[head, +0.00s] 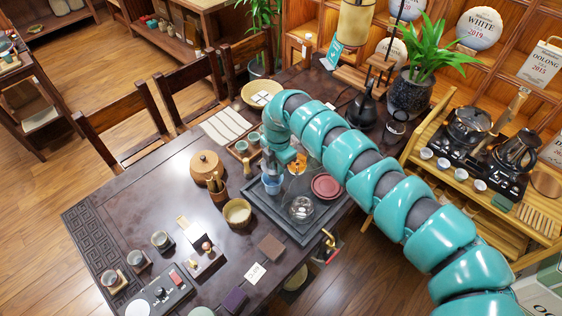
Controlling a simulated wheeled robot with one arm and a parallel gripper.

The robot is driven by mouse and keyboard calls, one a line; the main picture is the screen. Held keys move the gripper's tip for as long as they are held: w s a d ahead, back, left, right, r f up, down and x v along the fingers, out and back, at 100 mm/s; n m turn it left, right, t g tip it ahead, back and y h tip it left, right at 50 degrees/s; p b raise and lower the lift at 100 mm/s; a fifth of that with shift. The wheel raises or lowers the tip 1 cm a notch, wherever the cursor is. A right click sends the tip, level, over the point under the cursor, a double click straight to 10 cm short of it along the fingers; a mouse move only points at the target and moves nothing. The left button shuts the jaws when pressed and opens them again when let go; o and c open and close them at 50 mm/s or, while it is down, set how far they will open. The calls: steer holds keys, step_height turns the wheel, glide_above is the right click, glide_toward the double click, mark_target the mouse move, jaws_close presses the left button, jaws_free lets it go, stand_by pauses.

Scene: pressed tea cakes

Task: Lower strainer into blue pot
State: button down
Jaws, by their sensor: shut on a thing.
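My teal arm reaches in from the lower right, and my gripper (270,168) points down over the tea tray, directly above the blue pot (272,186). The blue pot is a small light-blue vessel on the dark tea tray (258,202). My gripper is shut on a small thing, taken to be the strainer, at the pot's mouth. The strainer is too small and too covered by the gripper to make out. I cannot tell whether it is inside the pot or just above it.
On the tray are a clear glass vessel (301,208), a dark red dish (326,187) and a small amber-coloured item (297,164). Left of the tray stand a wooden bowl (237,212), a tool holder (217,192) and a round lidded box (207,166). The table's left middle is clear.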

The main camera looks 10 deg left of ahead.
mark_target(276, 177)
steer(key=shift+w+a, duration=0.45)
steer(key=shift+w, duration=0.05)
steer(key=shift+f, duration=0.1)
steer(key=shift+f+b, duration=1)
steer(key=shift+f, duration=1.4)
steer(key=shift+f+b, duration=1.5)
steer(key=shift+f, duration=0.4)
steer(key=c, duration=1.3)
jaws_free()
steer(key=shift+c, duration=0.2)
steer(key=shift+o, duration=0.4)
steer(key=o, duration=0.5)
